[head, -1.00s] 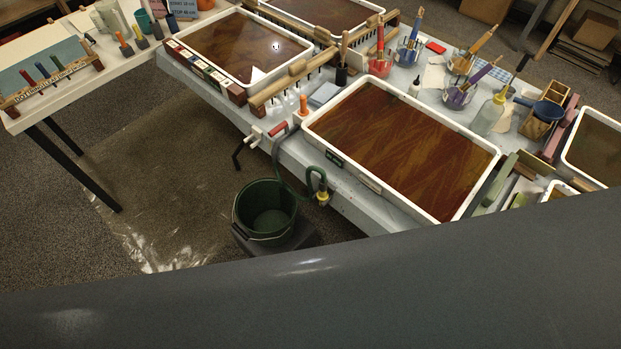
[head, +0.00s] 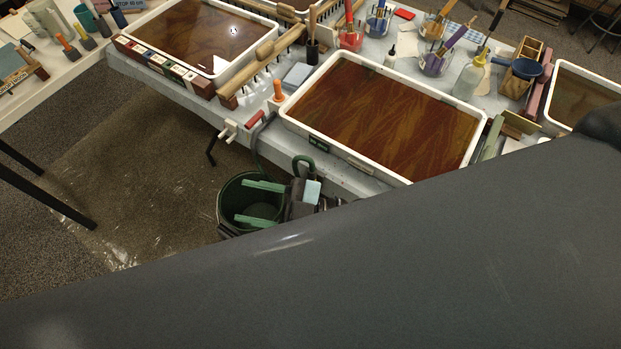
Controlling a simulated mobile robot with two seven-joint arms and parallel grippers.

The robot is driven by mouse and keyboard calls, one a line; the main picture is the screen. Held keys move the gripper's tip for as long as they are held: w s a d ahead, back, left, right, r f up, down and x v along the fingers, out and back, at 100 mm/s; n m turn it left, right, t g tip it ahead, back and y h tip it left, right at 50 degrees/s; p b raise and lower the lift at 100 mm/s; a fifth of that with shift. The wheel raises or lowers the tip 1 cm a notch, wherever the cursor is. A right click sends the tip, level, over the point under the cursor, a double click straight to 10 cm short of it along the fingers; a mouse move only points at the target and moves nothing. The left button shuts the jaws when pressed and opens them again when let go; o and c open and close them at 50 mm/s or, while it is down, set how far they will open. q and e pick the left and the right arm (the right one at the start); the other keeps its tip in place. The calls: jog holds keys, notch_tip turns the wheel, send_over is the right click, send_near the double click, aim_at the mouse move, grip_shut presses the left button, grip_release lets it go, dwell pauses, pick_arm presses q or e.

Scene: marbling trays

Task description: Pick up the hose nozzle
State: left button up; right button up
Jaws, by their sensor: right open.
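The hose nozzle does not show now; my right gripper's body covers the place below the hose loop. The green hose (head: 303,158) still shows as a small loop at the table's front edge, just above the gripper. My right gripper (head: 240,203) is open, with two green fingers pointing left over the dark green bucket (head: 227,186). Nothing shows between the fingers. My left gripper is not in view.
The table holds a large marbling tray (head: 287,112) right above the hose. A red-handled valve (head: 255,119) and a crank stick out at the table edge. A second tray (head: 215,83) is at upper left. Wet floor (head: 130,190) left of the bucket is clear.

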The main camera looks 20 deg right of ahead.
jog(key=s+a+f+n+g+h, duration=0.15)
jog(key=a+n+g, duration=0.25)
jog(key=n+g, duration=0.4)
jog(key=m+h+b, duration=0.2)
jog(key=h, duration=1.6)
send_over(312, 176)
jog(key=shift+y, duration=0.25)
notch_tip(312, 176, down, 8)
jog(key=shift+w+r, duration=0.15)
jog(key=shift+f+b, duration=0.3)
jog(key=shift+f, duration=1)
jog(key=shift+w+d+f, duration=0.1)
jog(key=shift+w+f, duration=0.1)
jog(key=shift+f, duration=1.1)
jog(key=shift+w+d+f, duration=0.1)
jog(key=shift+w+f, duration=0.05)
jog(key=shift+f, duration=1.15)
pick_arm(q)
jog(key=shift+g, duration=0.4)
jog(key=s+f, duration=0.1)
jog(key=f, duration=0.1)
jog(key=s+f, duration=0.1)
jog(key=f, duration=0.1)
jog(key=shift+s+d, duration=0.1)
